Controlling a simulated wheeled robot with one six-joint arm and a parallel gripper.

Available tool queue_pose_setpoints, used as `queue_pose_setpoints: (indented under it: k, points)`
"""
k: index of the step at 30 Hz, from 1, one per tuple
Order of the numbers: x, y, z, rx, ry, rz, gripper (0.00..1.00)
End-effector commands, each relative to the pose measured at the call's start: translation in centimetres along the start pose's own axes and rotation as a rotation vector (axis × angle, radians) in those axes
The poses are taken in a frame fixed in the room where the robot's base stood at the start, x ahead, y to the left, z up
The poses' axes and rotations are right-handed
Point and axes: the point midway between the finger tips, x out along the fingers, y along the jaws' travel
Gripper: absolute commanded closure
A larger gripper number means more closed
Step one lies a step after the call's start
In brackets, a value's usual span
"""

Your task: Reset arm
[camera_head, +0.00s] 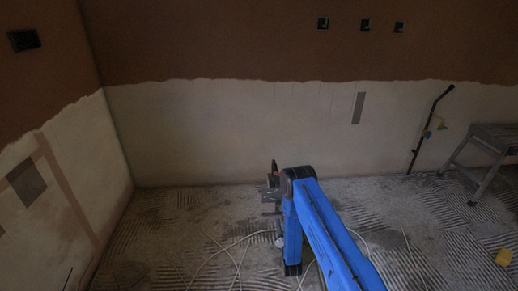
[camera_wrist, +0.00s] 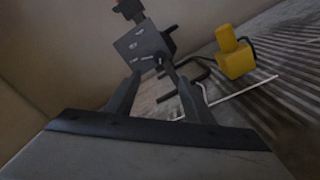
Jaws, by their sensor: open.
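My arm is blue and reaches up from the bottom right of the head view. My gripper (camera_head: 268,195) is at its far end, dark and small, above the floor and in front of the far wall. The wrist view shows my gripper (camera_wrist: 160,85) with two dark fingers apart. It is open, and I see nothing clamped between the fingers. A grey boxy part with dark fittings shows beyond the fingers in the wrist view; I cannot tell what it is.
Pale cables (camera_head: 238,262) cross the ridged floor (camera_head: 165,235). A metal stand (camera_head: 490,150) and black pole (camera_head: 424,130) are at right. Walls (camera_head: 230,135) close the back and left; open floor lies left.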

Motion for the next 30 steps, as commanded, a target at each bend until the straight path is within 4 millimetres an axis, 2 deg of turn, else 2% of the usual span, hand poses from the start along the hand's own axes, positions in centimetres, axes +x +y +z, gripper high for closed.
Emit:
queue_pose_setpoints:
  k: [5,12,18,24,30]
  points:
    - [1.6,1.6,1.8,0.055,0.013,-0.014,0.52]
    - [5.0,5.7,6.8,0.227,0.063,-0.071,0.52]
    - [6.8,9.2,11.2,0.377,0.101,-0.128,0.52]
    - [7.7,12.8,15.7,0.524,0.133,-0.190,0.52]
    - [7.5,16.2,20.2,0.667,0.159,-0.256,0.52]
